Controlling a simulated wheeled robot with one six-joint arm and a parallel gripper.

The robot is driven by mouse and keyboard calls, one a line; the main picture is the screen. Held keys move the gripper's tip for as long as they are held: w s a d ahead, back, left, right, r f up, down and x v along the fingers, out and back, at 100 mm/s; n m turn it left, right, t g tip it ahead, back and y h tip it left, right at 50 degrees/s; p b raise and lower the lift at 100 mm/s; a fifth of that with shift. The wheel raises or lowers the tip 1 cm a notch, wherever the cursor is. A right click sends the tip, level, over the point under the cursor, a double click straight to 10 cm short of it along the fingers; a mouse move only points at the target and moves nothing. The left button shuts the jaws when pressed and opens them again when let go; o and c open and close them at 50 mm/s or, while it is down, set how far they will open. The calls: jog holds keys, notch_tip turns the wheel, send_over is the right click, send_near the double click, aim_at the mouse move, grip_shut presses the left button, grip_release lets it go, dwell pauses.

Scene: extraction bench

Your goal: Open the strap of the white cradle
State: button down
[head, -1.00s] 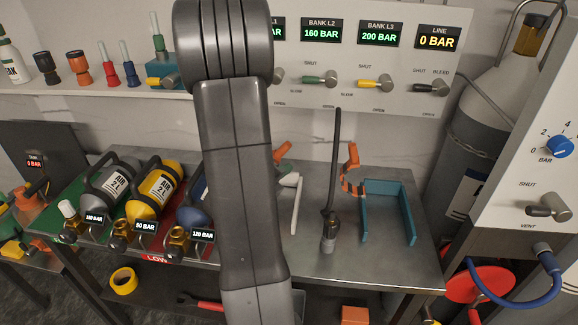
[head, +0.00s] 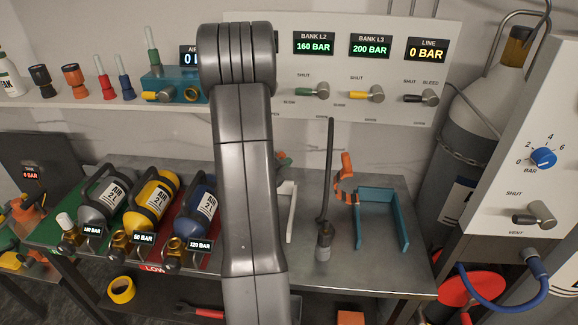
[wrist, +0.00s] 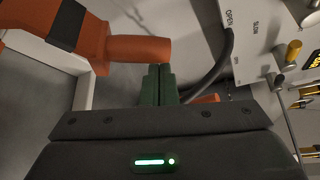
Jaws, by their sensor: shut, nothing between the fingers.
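The white cradle (head: 289,208) stands on the grey bench, mostly hidden behind my arm in the head view. Its pale wall (wrist: 83,92) shows at the left in the wrist view. Its orange strap (wrist: 138,49), with a black band, is raised above the cradle and ends in a thick rounded tip. My gripper (wrist: 158,72) has its dark green fingers shut together and empty. The fingertips are right at the underside of the strap's tip; I cannot tell whether they touch. In the head view my arm hides nearly all of the gripper and strap.
A teal cradle (head: 404,222) with its own orange strap (head: 346,172) stands to the right. A dark upright hose (head: 328,165) rises between the cradles. Grey, yellow and blue cylinders (head: 196,212) lie at left. A valve panel (head: 370,103) stands behind.

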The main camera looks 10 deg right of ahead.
jog(key=shift+a, duration=0.1)
dwell(0.3)
jog(key=w+a+r+n+t+h+p, duration=0.1)
jog(key=w+a+n, duration=0.1)
jog(key=a, duration=0.4)
jog(key=w+a+r+n+t+h+p, duration=0.1)
jog(key=a+r+n+h+p, duration=0.1)
jog(key=a+n, duration=0.2)
jog(key=shift+w+a, duration=0.35)
jog(key=shift+a, duration=1.05)
